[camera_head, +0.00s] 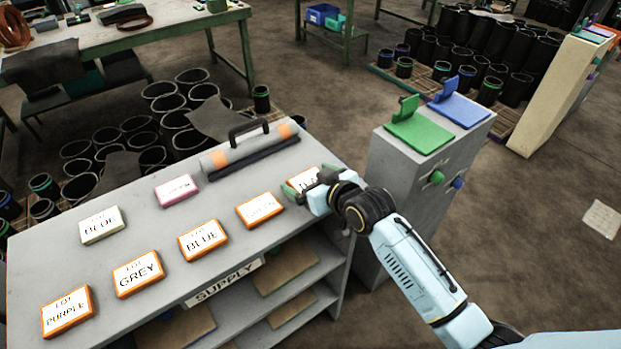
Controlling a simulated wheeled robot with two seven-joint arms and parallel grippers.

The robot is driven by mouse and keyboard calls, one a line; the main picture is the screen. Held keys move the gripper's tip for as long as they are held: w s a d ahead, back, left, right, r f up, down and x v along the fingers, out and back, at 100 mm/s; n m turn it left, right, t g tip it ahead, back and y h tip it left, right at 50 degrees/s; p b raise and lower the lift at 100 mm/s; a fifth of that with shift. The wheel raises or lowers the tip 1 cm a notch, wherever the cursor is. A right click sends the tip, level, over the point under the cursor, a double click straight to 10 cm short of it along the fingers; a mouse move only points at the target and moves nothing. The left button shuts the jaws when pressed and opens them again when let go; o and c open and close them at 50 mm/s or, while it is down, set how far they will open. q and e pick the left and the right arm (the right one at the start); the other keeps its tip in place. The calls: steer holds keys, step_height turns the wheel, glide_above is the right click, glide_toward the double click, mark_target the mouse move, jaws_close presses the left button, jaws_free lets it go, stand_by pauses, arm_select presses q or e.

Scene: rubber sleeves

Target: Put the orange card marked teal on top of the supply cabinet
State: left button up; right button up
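The supply cabinet (150,312) is grey, with a "SUPPLY" label on its front edge and several cards on its top. An orange-edged card (306,177) is at the top's right end; its visible lettering seems to begin with T, and the rest is hidden by my gripper. My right gripper (308,187) is at this card, low over the top, with its fingers beside the card. I cannot tell whether they grip it or whether the card rests fully on the surface. My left gripper is not in view.
Orange-edged cards marked purple (68,311), grey (138,273) and blue (203,239), plus a less legible one (260,210), line the front. A pale card (101,225), pink card (177,190) and handled case (250,146) lie behind. A grey pedestal (395,170) stands right.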

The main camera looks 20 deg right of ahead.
steer(key=shift+r, duration=0.2)
steer(key=shift+s+d+r, duration=0.1)
steer(key=shift+s, duration=0.1)
steer(key=p+v, duration=0.1)
steer(key=v, duration=1)
steer(key=shift+s+d+r, duration=0.1)
steer(key=shift+s+r, duration=0.05)
steer(key=shift+s, duration=0.05)
